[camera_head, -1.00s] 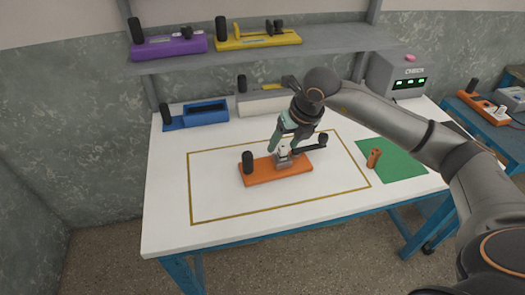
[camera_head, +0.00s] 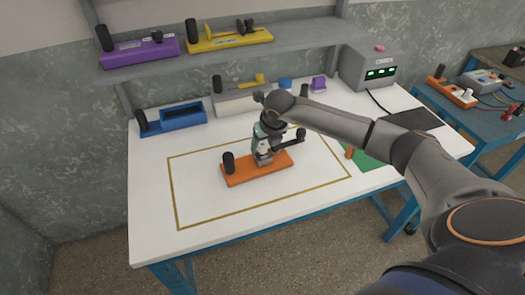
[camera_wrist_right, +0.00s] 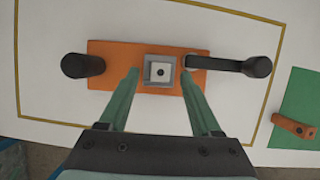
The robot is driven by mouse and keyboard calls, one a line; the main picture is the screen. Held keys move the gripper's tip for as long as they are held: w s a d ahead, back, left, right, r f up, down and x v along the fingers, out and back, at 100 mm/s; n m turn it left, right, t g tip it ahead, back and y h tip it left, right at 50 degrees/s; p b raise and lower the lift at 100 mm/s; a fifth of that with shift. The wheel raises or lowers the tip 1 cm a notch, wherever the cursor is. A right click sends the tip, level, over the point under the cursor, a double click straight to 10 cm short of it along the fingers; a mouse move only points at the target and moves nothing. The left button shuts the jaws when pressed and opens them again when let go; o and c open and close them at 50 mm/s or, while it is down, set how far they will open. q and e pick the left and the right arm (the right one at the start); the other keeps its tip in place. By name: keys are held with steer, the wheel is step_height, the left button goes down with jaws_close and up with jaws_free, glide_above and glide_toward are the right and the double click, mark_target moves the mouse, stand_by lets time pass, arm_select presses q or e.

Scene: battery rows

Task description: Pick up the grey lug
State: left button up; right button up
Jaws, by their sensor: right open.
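The grey lug (camera_wrist_right: 160,73) sits on the orange base (camera_wrist_right: 107,50), seen from above in the right wrist view as a square grey block with a white top and a dark hole. My right gripper (camera_wrist_right: 160,75) is open, with one green finger on each side of the lug. In the head view the right gripper (camera_head: 263,155) is down at the orange base (camera_head: 240,175) and hides most of the lug. The base carries a black post (camera_head: 228,163) at its left and a black-handled lever (camera_head: 290,140) at its right. My left gripper is not in view.
The base lies inside a brown-outlined rectangle on the white table (camera_head: 150,222). A green mat (camera_head: 368,163) with an orange-brown piece (camera_head: 350,153) lies to the right. Blue (camera_head: 172,118) and grey (camera_head: 237,98) fixtures stand behind. A shelf (camera_head: 290,40) hangs above the back.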

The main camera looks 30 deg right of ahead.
steer(key=shift+x, duration=1)
jaws_close()
